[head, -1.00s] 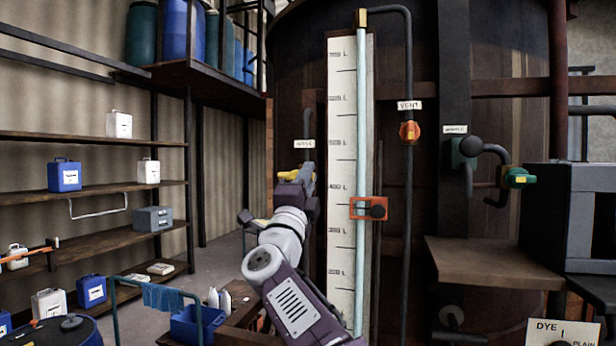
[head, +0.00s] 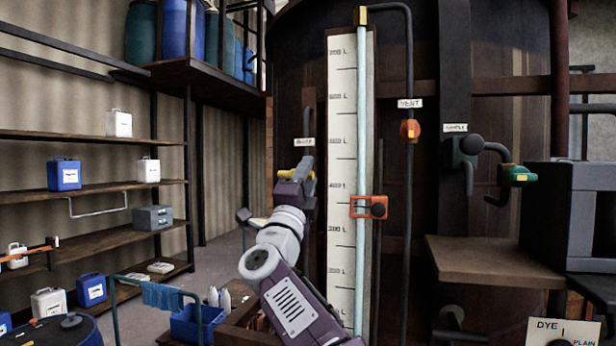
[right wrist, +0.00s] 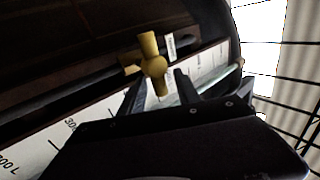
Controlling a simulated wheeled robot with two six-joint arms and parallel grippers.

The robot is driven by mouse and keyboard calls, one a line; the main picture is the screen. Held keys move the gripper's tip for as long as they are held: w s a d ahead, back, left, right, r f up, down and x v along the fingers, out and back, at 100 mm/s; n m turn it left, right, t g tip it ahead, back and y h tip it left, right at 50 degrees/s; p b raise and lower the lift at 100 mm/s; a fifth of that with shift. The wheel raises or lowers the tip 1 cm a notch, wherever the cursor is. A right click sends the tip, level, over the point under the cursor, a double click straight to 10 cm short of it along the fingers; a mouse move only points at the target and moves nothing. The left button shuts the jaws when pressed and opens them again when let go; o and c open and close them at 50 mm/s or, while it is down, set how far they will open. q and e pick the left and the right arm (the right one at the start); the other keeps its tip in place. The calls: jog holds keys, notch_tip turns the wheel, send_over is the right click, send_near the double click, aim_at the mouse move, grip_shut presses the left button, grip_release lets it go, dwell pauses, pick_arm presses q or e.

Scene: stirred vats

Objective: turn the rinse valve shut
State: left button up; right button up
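The rinse valve has a brass cross-shaped handle (right wrist: 152,66), seen close in the right wrist view. One of its arms points down toward the gap between my fingers. My right gripper (right wrist: 160,92) is open, its two dark fingers apart; I cannot tell whether either touches the handle. In the head view my right gripper (head: 303,170) is just below the small white label (head: 304,142) on the vat's left side. There the gripper mostly hides the valve. My left gripper is in neither view.
A white litre scale (head: 342,120) with a sight tube and an orange clamp (head: 369,207) stands just right of my gripper. The orange vent valve (head: 410,131) and green-handled sample valve (head: 517,176) are further right. A wooden shelf (head: 490,262) juts out below them.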

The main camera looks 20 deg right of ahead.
jog(key=b+v, duration=0.8)
jog(key=shift+s+a+f, duration=0.15)
jog(key=shift+s+f, duration=0.1)
jog(key=shift+s, duration=0.1)
